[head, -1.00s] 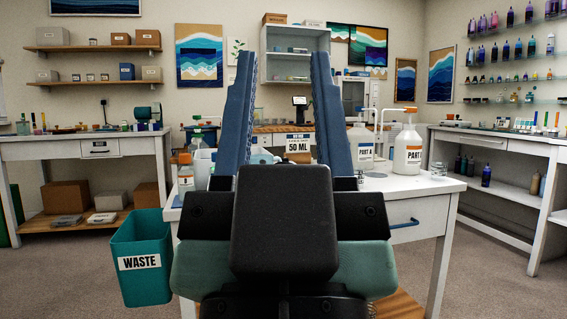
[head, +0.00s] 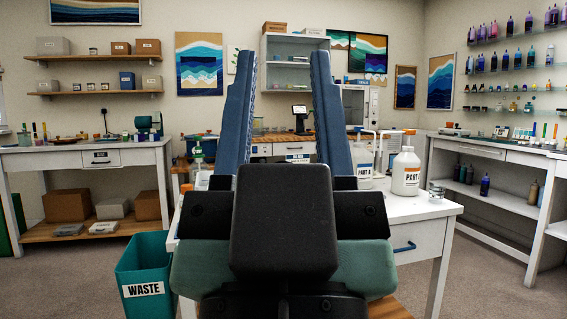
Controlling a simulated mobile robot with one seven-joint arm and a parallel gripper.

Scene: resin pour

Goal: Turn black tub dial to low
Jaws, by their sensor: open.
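My gripper (head: 284,58) fills the middle of the head view. Its two blue stepped fingers point away from me, wide apart, with nothing between them. I cannot pick out a black tub with a dial. A dark blue basin-like thing (head: 203,142) stands on the back counter (head: 262,150), partly hidden behind the left finger; no dial can be made out on it. My gripper is well short of that counter and touches nothing.
A white table (head: 425,208) stands just ahead, largely hidden by my gripper. Floor (head: 60,285) is clear on the left.

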